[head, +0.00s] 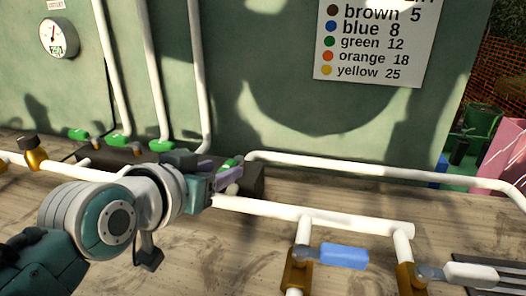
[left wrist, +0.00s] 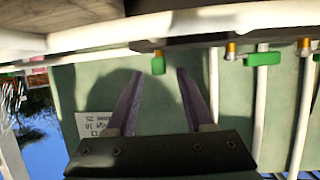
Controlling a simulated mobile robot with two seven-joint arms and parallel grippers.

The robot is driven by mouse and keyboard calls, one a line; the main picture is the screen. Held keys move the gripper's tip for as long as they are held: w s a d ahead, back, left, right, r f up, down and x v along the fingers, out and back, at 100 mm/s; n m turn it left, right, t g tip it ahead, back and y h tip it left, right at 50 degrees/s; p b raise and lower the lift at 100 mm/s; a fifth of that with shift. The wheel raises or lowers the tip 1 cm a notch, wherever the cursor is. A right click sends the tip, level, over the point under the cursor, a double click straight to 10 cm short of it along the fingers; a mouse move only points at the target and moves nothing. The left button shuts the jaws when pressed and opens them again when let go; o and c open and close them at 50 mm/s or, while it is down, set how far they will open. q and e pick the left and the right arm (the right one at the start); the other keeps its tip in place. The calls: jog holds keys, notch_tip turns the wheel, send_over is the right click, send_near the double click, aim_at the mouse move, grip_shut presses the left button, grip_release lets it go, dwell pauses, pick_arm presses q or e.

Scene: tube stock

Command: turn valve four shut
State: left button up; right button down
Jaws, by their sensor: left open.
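Several green valve handles sit along a dark block at the foot of the green wall; the left ones show in the head view, one of them a green handle (head: 161,146). The rightmost green handle (head: 228,164) is partly hidden by my left gripper (head: 222,172). No valve number is readable, but this one is fourth from the left. In the left wrist view a green handle (left wrist: 158,65) lies just beyond and between the fingertips of my left gripper (left wrist: 160,74). The jaws are open and empty; contact is not visible. My right gripper is not in view.
White pipes run up the wall and along the wooden bench (head: 190,270). A blue-handled valve (head: 343,256) and a white-handled valve (head: 470,275) stand at front right. A gauge (head: 58,38) and a colour-number sign (head: 375,40) hang on the wall. Another green handle (left wrist: 262,58) is beside the gripper.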

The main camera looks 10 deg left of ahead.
pick_arm(q)
jog(key=shift+x, duration=0.8)
jog(key=shift+c, duration=0.2)
grip_shut()
dwell(0.8)
